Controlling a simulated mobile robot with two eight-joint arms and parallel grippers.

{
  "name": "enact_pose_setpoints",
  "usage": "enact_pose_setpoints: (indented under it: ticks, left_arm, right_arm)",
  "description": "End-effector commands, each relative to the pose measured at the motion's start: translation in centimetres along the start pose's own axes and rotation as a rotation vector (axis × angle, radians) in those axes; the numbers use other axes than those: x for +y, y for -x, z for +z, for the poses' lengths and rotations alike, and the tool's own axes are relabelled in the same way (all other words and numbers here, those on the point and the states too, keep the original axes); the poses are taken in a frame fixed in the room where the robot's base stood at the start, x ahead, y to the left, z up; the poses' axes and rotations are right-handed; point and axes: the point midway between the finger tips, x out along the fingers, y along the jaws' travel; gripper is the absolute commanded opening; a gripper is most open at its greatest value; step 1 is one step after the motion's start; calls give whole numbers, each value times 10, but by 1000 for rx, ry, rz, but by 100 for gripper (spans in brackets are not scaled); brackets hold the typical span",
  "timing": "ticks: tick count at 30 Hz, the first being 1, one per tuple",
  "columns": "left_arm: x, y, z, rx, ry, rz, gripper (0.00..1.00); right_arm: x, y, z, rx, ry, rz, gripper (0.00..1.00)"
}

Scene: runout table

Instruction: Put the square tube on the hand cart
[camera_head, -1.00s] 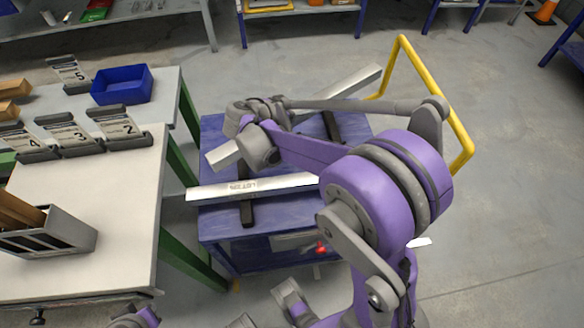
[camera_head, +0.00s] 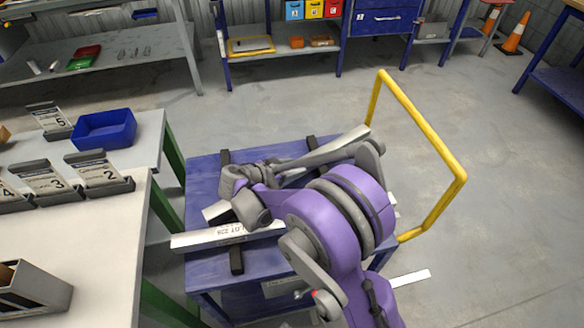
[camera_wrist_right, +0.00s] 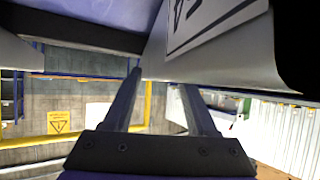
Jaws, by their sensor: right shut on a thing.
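A long silver tube (camera_head: 335,151) slants across the blue hand cart (camera_head: 205,172) in the head view, its near end showing left of my wrist. My right gripper (camera_head: 240,185) is at this tube, mostly hidden by its own wrist and arm. In the right wrist view the fingers (camera_wrist_right: 163,88) are at a pale, labelled surface (camera_wrist_right: 215,45), and the right gripper is shut on the tube. I cannot tell whether the tube touches the cart. A second silver bar (camera_head: 205,238) with a lot label lies nearer, across a black support. My left gripper is out of view.
The cart has black supports (camera_head: 237,262) and a yellow handle (camera_head: 425,125) at right. A pale worktable (camera_head: 95,250) with number cards and a blue bin (camera_head: 104,130) stands close left. Shelves (camera_head: 110,55) line the back. Floor right of the handle is clear.

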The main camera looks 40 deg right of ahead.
Motion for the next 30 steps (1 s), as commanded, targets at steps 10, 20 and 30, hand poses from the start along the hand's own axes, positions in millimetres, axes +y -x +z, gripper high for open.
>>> enact_pose_setpoints:
  ticks: [10,20,30]
  left_arm:
    - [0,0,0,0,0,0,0]
    - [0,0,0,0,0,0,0]
    - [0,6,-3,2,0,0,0]
  right_arm:
    - [0,0,0,0,1,0,74]
    - [0,0,0,0,1,0,88]
    - [-1,40,-2,-1,3,-4,88]
